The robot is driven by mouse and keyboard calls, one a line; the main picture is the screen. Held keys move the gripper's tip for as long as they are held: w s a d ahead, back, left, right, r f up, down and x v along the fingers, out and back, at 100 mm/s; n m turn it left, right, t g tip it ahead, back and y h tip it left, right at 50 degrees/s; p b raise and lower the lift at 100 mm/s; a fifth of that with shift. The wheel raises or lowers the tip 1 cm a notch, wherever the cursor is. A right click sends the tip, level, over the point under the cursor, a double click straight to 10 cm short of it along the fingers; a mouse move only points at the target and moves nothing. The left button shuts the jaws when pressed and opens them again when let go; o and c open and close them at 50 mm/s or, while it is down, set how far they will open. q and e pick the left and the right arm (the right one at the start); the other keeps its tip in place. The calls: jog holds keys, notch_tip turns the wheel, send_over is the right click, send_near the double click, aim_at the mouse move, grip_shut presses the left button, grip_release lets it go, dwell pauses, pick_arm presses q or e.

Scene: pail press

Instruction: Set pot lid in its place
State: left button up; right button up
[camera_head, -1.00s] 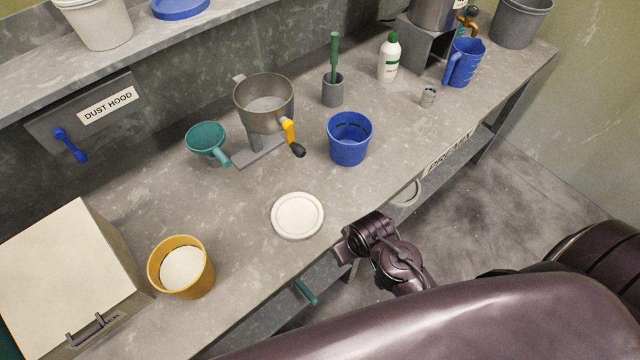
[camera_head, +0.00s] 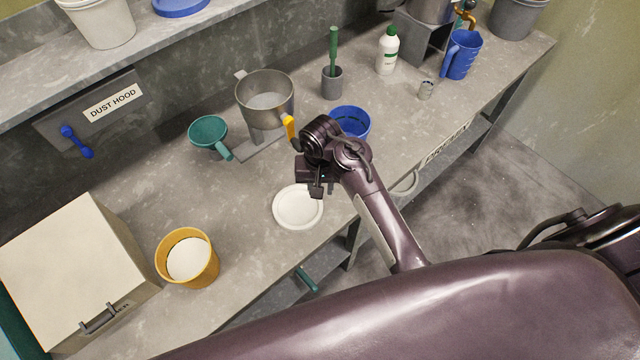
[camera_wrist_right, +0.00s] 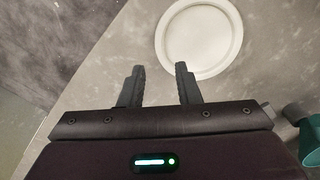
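A white round lid (camera_head: 298,208) lies flat on the grey bench near its front edge; it also shows in the right wrist view (camera_wrist_right: 200,38). My right gripper (camera_head: 317,188) is above the bench at the lid's upper right edge and partly overlaps it in the head view. In the right wrist view its two fingers (camera_wrist_right: 160,72) are apart with nothing between them, and the lid is ahead, toward the right finger. Which vessel the lid belongs to is not clear. My left gripper is not in view.
A yellow pail (camera_head: 208,268) with white contents stands left of the lid, beside a cream box (camera_head: 65,265). A blue pail (camera_head: 358,119) is partly behind my right arm. A metal pot (camera_head: 252,108) with a crank and a teal funnel (camera_head: 207,131) stand behind.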

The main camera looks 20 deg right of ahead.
aim_at(320, 206)
notch_tip(320, 206, down, 8)
jog(key=shift+r, duration=0.1)
grip_shut()
